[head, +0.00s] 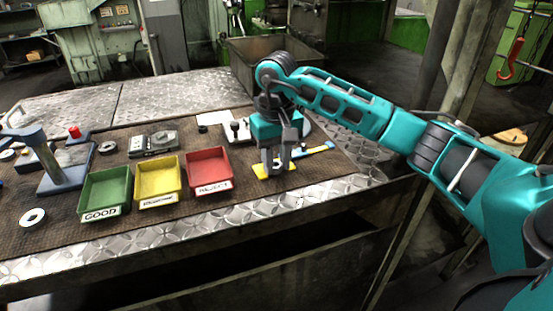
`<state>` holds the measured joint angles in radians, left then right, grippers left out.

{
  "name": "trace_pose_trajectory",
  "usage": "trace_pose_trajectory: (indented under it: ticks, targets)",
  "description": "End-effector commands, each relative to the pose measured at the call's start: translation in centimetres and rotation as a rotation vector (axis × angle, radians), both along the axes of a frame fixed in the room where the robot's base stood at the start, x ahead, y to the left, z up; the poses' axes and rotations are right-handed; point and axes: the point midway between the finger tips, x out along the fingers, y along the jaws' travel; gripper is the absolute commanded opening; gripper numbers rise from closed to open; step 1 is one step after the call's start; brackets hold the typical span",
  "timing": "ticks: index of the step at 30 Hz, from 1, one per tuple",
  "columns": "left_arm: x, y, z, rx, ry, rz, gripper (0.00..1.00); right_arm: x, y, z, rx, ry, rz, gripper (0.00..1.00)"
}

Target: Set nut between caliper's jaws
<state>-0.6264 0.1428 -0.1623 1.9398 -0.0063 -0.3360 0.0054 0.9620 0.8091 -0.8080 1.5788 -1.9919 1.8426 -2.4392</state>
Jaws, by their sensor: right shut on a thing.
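My right gripper (276,163) points down over the front right of the workbench. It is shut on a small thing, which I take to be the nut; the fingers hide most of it. A yellow and blue tool, which looks like the caliper (316,151), lies flat on the mat. Its blue bar runs to the right of the gripper, and a yellow part shows below the fingertips. Its jaws are too small and covered to make out. I cannot tell whether the held thing touches the caliper. My left gripper is not in view.
Green (105,190), yellow (158,180) and red (208,169) bins stand left of the gripper. A blue-grey stand (65,180), a grey device (153,143) and a pale ring (33,217) lie further left. The bench's metal front edge (150,235) is close to the caliper.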

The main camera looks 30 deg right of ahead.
Motion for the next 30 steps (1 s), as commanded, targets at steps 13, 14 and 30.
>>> trace_pose_trajectory:
  ticks: [13, 14, 30]
  targets:
    - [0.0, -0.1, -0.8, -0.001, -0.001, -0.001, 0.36, -0.1, 0.0, -1.2, -0.001, 0.006, 0.001, 0.0]
    - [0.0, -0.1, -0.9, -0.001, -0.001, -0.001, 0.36, -0.1, 0.0, -1.3, -0.002, 0.007, 0.001, 0.0]
    - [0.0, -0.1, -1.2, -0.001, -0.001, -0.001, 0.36, -0.1, 0.3, -1.9, 0.005, 0.011, 0.002, 0.57]
